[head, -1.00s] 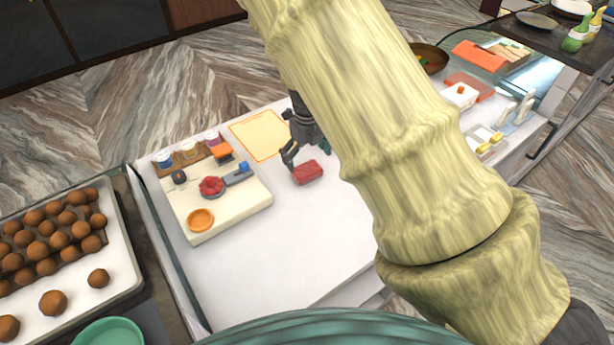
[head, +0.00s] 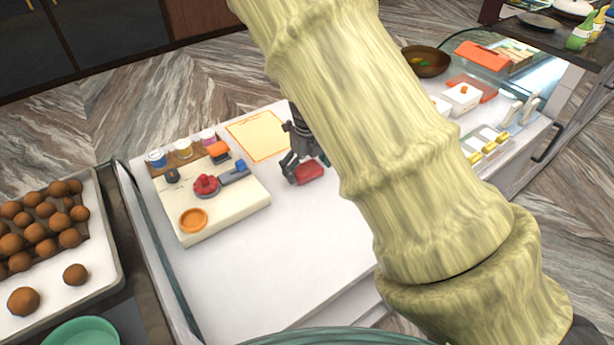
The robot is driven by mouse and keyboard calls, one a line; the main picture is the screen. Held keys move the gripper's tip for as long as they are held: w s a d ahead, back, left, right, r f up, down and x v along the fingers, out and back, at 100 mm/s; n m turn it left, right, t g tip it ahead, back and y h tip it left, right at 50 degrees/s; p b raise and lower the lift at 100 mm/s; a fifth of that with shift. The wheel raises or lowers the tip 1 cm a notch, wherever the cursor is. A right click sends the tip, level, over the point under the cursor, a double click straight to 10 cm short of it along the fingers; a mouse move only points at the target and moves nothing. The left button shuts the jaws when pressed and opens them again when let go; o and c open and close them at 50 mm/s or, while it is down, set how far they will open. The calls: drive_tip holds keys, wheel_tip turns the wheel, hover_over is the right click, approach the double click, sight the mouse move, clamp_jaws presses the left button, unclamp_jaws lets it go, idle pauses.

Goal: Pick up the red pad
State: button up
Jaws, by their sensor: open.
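The red pad (head: 311,172) is a small red block lying on the white counter top (head: 290,235), right of the cream board. My gripper (head: 295,172) is open and low over the counter, with its fingers at the left and far side of the pad. My arm hides part of the gripper, and I cannot tell whether the fingers touch the pad.
An orange-edged sheet (head: 258,135) lies behind. A tray (head: 112,250) of brown balls is at far left. The counter's front is clear.

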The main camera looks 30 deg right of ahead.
sight(307, 168)
drive_tip(key=shift+w+f, duration=0.15)
drive_tip(key=c, duration=1)
drive_tip(key=shift+r+b, duration=0.45)
drive_tip(key=shift+r, duration=0.25)
wheel_tip(307, 168, up, 2)
drive_tip(key=shift+b, duration=0.5)
drive_tip(key=s+d+b, duration=0.1)
drive_tip(key=s+d, duration=0.1)
drive_tip(key=s, duration=0.3)
drive_tip(key=s+d+r+b, duration=0.1)
drive_tip(key=s+d+b, duration=0.1)
drive_tip(key=s, duration=0.3)
drive_tip(key=s+d+b, duration=0.1)
drive_tip(key=s+d, duration=0.1)
drive_tip(key=s, duration=0.3)
drive_tip(key=shift+d+r+b, duration=0.2)
drive_tip(key=shift+r+b, duration=0.15)
drive_tip(key=shift+r, duration=0.05)
drive_tip(key=shift+w, duration=0.1)
